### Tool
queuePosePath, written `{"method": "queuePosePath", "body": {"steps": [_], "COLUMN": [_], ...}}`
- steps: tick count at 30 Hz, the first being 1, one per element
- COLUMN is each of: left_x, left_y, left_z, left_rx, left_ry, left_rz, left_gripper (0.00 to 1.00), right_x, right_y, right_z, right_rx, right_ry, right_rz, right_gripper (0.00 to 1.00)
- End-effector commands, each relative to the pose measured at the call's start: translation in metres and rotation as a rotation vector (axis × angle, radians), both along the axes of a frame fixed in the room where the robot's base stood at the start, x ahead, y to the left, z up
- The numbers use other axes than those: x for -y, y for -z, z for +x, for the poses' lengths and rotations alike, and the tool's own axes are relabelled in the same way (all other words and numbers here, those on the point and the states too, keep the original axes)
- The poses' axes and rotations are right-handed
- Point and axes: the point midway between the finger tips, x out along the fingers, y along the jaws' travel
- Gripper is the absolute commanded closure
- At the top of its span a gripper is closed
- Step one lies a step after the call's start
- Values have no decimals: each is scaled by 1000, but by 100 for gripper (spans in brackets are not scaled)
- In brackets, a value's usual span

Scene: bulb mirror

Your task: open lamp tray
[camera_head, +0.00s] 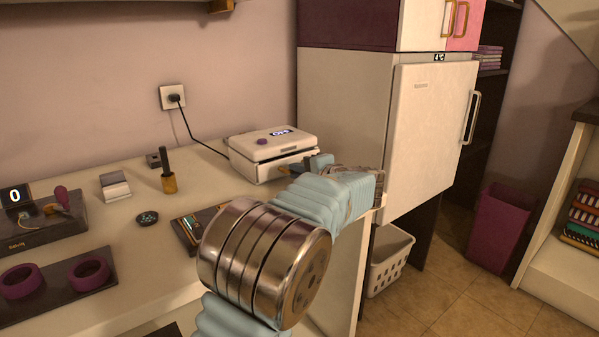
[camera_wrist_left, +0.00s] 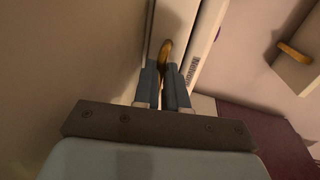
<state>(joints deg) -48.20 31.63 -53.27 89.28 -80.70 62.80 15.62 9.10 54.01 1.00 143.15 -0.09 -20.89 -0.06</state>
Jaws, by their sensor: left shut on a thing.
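The tray itself is largely hidden by my wrist. My right gripper is out of view.
The desk (camera_head: 137,262) holds a brass-based dark stick (camera_head: 168,180), a small pale block (camera_head: 115,186), a dark disc (camera_head: 147,219) and purple rings (camera_head: 88,273). A black cord runs to the wall socket (camera_head: 173,97). A white fridge (camera_head: 428,130) stands right of the desk.

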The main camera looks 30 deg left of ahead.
Motion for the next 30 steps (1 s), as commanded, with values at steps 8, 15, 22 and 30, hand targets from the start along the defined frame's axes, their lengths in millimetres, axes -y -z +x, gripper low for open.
{"method": "queuePosePath", "body": {"steps": [8,15,22,30], "left_x": [0,0,24,89], "left_y": [1,1,4,2], "left_z": [0,0,-8,-35], "left_rx": [-2,-2,0,-1], "left_ry": [0,0,4,5], "left_rz": [-1,-1,-3,-2], "left_gripper": [100,100,100,100], "right_x": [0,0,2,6], "right_y": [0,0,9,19], "right_z": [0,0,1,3], "right_rx": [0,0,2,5], "right_ry": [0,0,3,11], "right_rz": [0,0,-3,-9], "right_gripper": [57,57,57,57]}}
